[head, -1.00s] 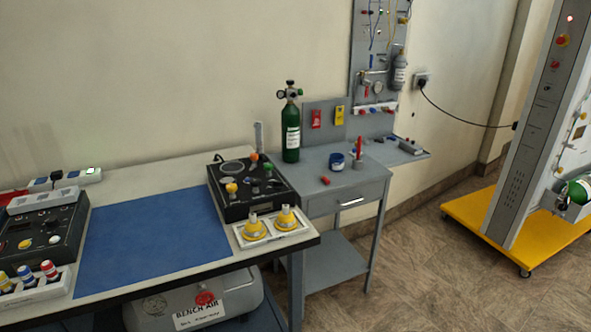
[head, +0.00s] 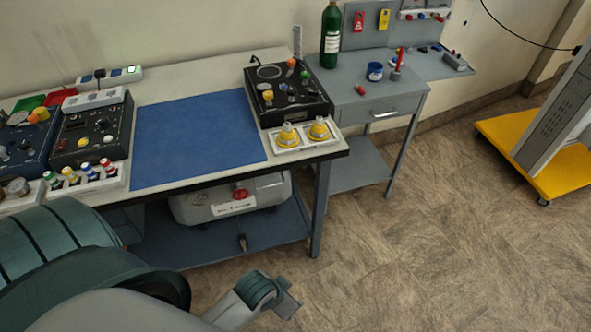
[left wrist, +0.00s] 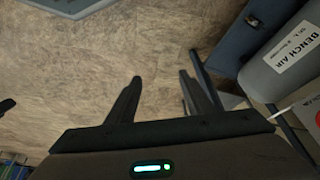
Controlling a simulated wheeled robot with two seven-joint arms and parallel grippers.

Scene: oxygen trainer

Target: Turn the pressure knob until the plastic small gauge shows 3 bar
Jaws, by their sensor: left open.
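A black control box (head: 288,92) stands on the right part of the bench. Its top carries a round dial (head: 269,72), a yellow knob (head: 268,95), an orange knob (head: 291,63) and a green knob (head: 305,75). I cannot tell which is the pressure knob or which gauge is the plastic small one, and no reading is legible. My left arm enters the head view at the lower left, in front of the bench. In the left wrist view my left gripper (left wrist: 160,78) is open and empty above the floor, away from the box. My right gripper is not in view.
The grey air tank (head: 225,200) sits on the shelf under the bench; it also shows in the left wrist view (left wrist: 275,65). Two yellow fittings on a white plate (head: 303,142) are at the bench's front right. The blue mat (head: 195,140) is clear.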

